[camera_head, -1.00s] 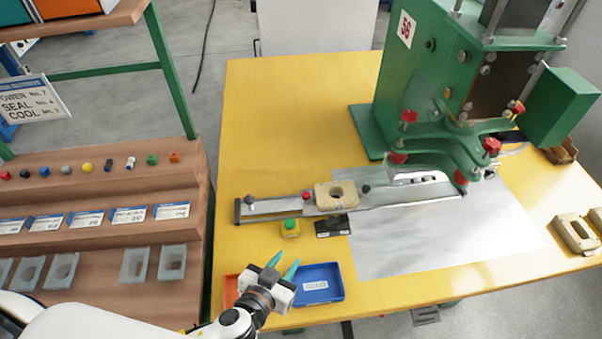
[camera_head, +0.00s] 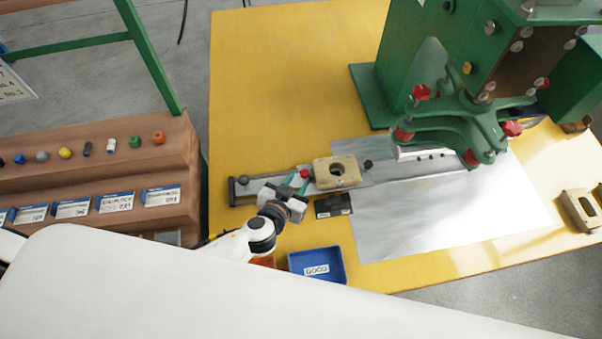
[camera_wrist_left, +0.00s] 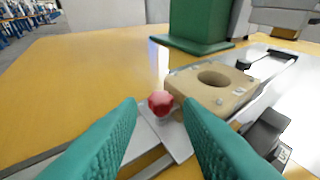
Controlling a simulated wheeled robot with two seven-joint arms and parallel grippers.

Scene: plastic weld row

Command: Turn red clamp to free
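The red clamp knob (camera_head: 305,173) sits at the near-left corner of the tan block (camera_head: 322,170) on the metal slide. In the left wrist view the knob (camera_wrist_left: 160,103) is a small red lobed shape on a grey plate, beside the tan block (camera_wrist_left: 212,86) with its round hole. My left gripper (camera_head: 296,183) is low over the slide, by the knob. Its teal fingers (camera_wrist_left: 160,108) are open, one to each side of the knob, which shows at the gap between their tips. Contact cannot be told. My right gripper is not in view.
A green press (camera_head: 425,75) stands at the back right, with several red knobs on its clamp arms. A black block (camera_head: 333,205) lies just right of my gripper. A blue tray (camera_head: 318,277) is nearer. The yellow table (camera_head: 260,80) is clear behind the slide.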

